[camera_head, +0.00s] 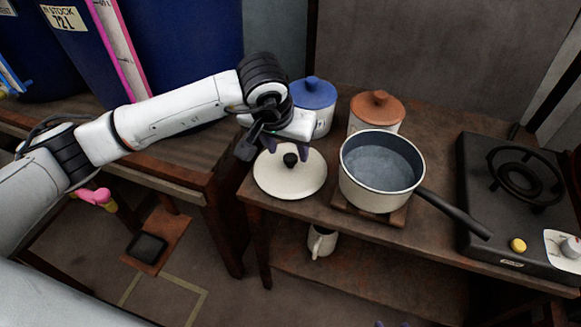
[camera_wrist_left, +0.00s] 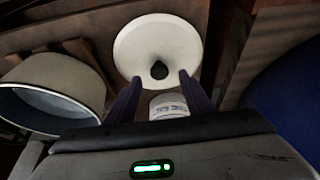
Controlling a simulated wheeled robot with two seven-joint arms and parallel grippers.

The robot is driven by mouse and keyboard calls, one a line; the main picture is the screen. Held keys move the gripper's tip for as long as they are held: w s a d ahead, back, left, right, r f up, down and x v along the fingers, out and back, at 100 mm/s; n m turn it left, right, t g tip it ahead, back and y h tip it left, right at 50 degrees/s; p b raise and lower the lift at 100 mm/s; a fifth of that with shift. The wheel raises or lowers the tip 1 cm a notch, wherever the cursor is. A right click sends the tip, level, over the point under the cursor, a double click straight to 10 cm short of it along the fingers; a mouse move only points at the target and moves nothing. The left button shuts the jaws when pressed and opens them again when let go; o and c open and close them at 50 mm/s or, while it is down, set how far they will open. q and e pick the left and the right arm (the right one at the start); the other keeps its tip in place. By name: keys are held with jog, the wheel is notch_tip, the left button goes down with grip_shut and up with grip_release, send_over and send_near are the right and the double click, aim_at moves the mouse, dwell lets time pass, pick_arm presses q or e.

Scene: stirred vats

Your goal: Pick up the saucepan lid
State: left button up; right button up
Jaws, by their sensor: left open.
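The saucepan lid (camera_head: 300,181) is a cream disc with a dark rim and a black knob (camera_head: 290,160). It lies flat, knob up, at the left end of the wooden table. My left gripper (camera_head: 287,149) is open and empty over the lid. Its dark purple fingers point down near the knob. In the left wrist view the lid (camera_wrist_left: 135,45) shows whole, and the knob (camera_wrist_left: 159,70) appears between and just beyond the fingertips (camera_wrist_left: 160,80). I cannot tell the exact height gap. My right gripper is not clearly seen.
A cream saucepan (camera_head: 372,197) of greyish liquid stands right of the lid on a wooden trivet. Blue (camera_head: 314,94) and terracotta-lidded (camera_head: 377,105) jars stand behind. A black burner (camera_head: 510,210) is at right. A white mug (camera_head: 321,241) is on the lower shelf.

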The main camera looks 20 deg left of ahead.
aim_at(291, 157)
pick_arm(q)
jog(key=shift+x, duration=1.55)
grip_shut()
